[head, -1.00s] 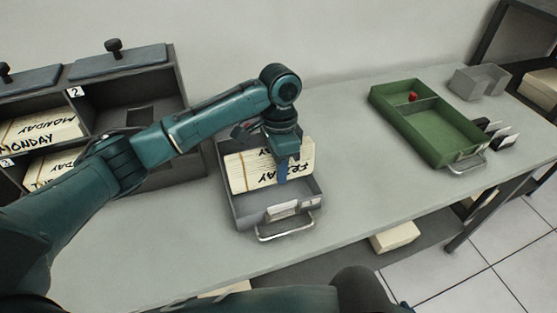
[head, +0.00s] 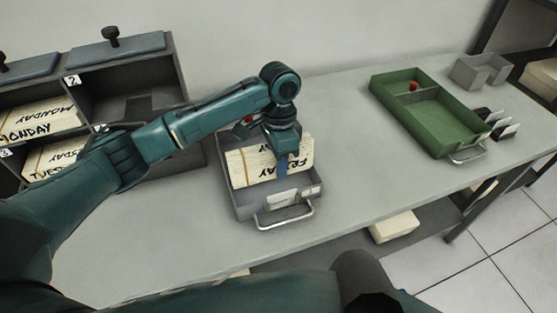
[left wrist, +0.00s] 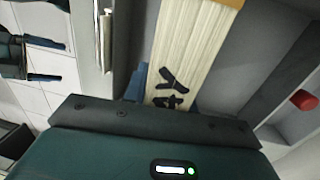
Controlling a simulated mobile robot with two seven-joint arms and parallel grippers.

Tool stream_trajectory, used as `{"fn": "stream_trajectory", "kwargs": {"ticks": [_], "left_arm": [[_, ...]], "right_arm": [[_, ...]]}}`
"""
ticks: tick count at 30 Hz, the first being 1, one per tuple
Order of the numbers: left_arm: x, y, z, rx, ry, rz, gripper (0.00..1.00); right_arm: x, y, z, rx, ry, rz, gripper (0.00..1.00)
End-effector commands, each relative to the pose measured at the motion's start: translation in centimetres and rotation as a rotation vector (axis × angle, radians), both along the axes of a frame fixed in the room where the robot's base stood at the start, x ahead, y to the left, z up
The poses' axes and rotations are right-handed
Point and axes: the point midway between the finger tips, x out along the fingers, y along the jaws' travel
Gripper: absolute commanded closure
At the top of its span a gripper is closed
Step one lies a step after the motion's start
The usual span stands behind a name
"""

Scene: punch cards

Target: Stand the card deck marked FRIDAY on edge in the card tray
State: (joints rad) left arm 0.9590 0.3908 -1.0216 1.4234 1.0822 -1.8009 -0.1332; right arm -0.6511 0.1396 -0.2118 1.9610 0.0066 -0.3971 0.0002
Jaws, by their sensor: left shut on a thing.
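The cream card deck marked FRIDAY (head: 244,166) is in the grey card tray (head: 262,204) on the bench, with its dark lettering partly covered by my gripper. My left gripper (head: 283,168) is shut on the deck from above. In the left wrist view the deck (left wrist: 200,45) runs up from a blue fingertip, with part of its lettering showing.
A green tray (head: 440,125) with a small red object (head: 414,86) and a small grey bin (head: 482,72) stand at right. The bench between the trays is clear.

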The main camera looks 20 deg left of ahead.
Motion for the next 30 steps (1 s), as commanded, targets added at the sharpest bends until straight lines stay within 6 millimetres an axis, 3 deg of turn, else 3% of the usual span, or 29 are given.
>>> {"fn": "stream_trajectory", "kwargs": {"ticks": [18,29,30], "left_arm": [[0.0,0.0,-3.5,-0.001,-0.001,-0.001,1.0],[0.0,0.0,-3.9,-0.001,-0.001,-0.001,1.0],[0.0,0.0,-3.9,-0.001,-0.001,-0.001,0.71]], "right_arm": [[0.0,0.0,-0.1,0.004,-0.007,-0.002,0.0],[0.0,0.0,-0.1,0.004,-0.007,-0.002,0.0],[0.0,0.0,0.0,0.004,-0.007,-0.002,0.0]]}}
